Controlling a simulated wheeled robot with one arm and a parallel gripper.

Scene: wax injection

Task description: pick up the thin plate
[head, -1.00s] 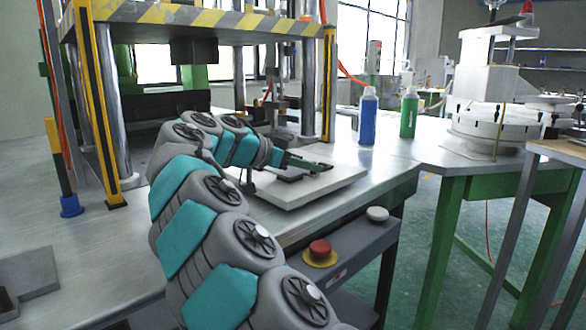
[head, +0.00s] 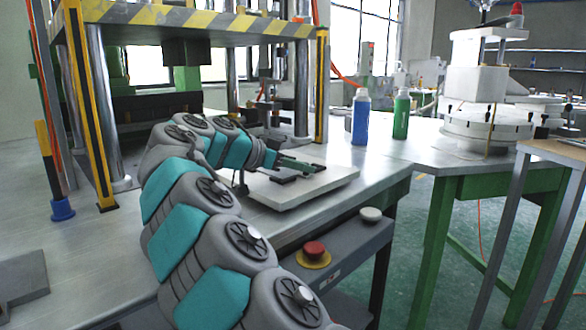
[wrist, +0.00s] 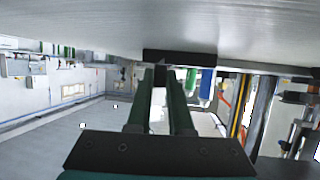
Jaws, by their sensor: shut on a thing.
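The thin plate (head: 318,186) is a pale, flat slab at the front edge of the metal bench, with a small dark block (head: 284,180) on its top. My gripper (head: 312,166) has green fingers and reaches low over the plate from the left. In the wrist view my gripper (wrist: 162,75) has two parallel fingers ending at a dark bar (wrist: 195,57) against a broad grey surface. The fingers are shut on a dark part there, which looks like part of the plate. The grip itself is small and partly hidden. I cannot tell whether the plate is clear of the bench.
A press frame with a striped beam (head: 200,18) and steel columns stands behind my arm. A blue bottle (head: 361,118) and a green bottle (head: 401,115) stand beyond the plate. A red button (head: 314,250) is on the ledge below.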

